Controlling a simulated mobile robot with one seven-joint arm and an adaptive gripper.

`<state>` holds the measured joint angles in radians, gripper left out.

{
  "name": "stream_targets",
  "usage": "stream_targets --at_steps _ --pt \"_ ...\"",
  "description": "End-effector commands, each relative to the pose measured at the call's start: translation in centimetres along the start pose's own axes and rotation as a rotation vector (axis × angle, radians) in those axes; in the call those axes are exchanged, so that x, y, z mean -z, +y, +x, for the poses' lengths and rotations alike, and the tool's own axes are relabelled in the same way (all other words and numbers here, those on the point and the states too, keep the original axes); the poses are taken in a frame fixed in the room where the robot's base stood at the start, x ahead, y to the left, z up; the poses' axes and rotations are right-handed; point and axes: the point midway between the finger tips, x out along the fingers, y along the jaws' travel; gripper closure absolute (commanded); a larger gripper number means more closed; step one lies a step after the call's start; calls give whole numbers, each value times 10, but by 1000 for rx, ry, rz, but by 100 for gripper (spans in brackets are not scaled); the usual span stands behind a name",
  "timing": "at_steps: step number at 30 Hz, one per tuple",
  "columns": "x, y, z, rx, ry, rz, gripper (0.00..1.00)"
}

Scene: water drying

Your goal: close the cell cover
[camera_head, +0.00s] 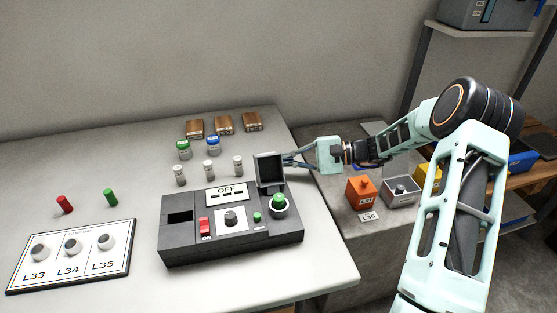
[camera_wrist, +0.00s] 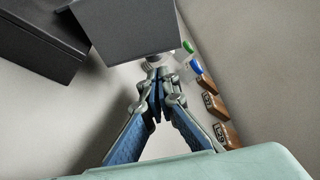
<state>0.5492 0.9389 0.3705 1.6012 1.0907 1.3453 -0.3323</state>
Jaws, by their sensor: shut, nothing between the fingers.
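The dark grey device (camera_head: 185,240) stands on the white table. Its square cell cover (camera_head: 270,169) stands raised and open at the device's right back corner. A green-capped vial (camera_head: 279,201) sits in the cell in front of the cover. My gripper (camera_head: 288,160) is shut and empty, just right of the cover. In the wrist view the cover (camera_wrist: 130,28) is a grey panel hiding part of the view, close beyond my fingertips (camera_wrist: 155,68). I cannot tell whether they touch it. The device body (camera_wrist: 35,45) shows dark at upper left.
Several white-capped vials (camera_head: 209,169) stand behind the device, with green- and blue-capped jars (camera_head: 184,147) and wooden blocks (camera_head: 224,124) further back. A labelled plate (camera_head: 70,270) lies at left. An orange box (camera_head: 361,192) and a grey box (camera_head: 401,192) stand on the lower surface at right.

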Motion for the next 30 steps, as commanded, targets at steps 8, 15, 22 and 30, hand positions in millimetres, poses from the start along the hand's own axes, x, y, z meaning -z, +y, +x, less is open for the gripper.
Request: stream_targets --at_steps 8,15,22,30 --pt "-6 0 -3 0 0 0 100" --pt "-6 0 -3 1 0 -1 100" --pt "-8 -3 -4 14 2 -37 100" --pt "-11 -7 -4 27 0 -76 100"
